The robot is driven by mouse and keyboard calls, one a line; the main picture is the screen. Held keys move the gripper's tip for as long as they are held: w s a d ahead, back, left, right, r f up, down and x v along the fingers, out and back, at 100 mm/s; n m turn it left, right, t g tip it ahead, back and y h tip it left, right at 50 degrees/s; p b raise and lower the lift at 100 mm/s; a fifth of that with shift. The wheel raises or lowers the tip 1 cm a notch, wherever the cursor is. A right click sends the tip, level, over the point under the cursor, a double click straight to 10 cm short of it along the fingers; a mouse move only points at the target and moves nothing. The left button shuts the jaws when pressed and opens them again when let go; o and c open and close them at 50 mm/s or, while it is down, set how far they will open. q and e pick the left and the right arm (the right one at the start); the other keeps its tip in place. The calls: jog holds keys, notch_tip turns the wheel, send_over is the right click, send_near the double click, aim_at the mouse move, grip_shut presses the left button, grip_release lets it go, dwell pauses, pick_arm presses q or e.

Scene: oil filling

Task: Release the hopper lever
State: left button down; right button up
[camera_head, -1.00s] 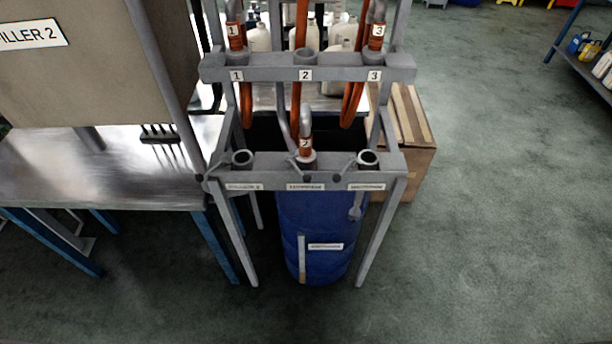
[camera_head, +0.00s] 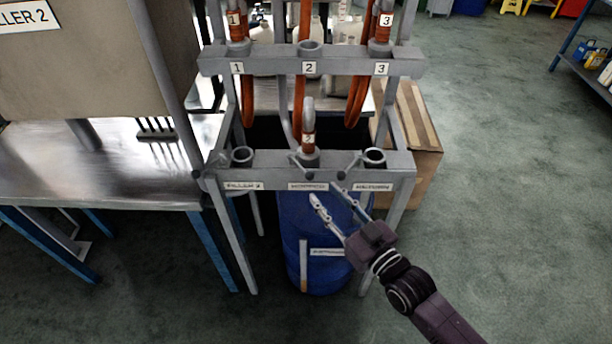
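A grey frame has a lower bar (camera_head: 225,178) with three round ports and a small lever beside each. The middle port holds orange hose 2 (camera_head: 309,140); the hopper lever (camera_head: 298,164) appears to be the one beside it, above the middle label (camera_head: 307,187), whose text is blurred. My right gripper (camera_head: 323,193) reaches in from the lower right. Its two fingers are spread and empty, their tips just below the bar near the middle label. I cannot tell whether a fingertip touches the bar or lever. My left gripper is not in view.
A blue barrel (camera_head: 300,230) stands under the frame. A metal table (camera_head: 90,175) with the filler box (camera_head: 90,60) is on the left. A cardboard box (camera_head: 425,150) stands behind right. The upper bar (camera_head: 345,65) holds hoses 1 and 3.

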aim_at(306, 172)
jog(key=shift+y, duration=0.3)
jog(key=w+a, duration=0.1)
jog(key=w, duration=0.1)
jog(key=w+a+r, duration=0.1)
jog(key=w+a, duration=0.1)
jog(key=w+a+r+p, duration=0.1)
jog(key=w+a, duration=0.1)
jog(key=shift+a, duration=0.1)
jog(key=shift+c, duration=0.3)
grip_shut()
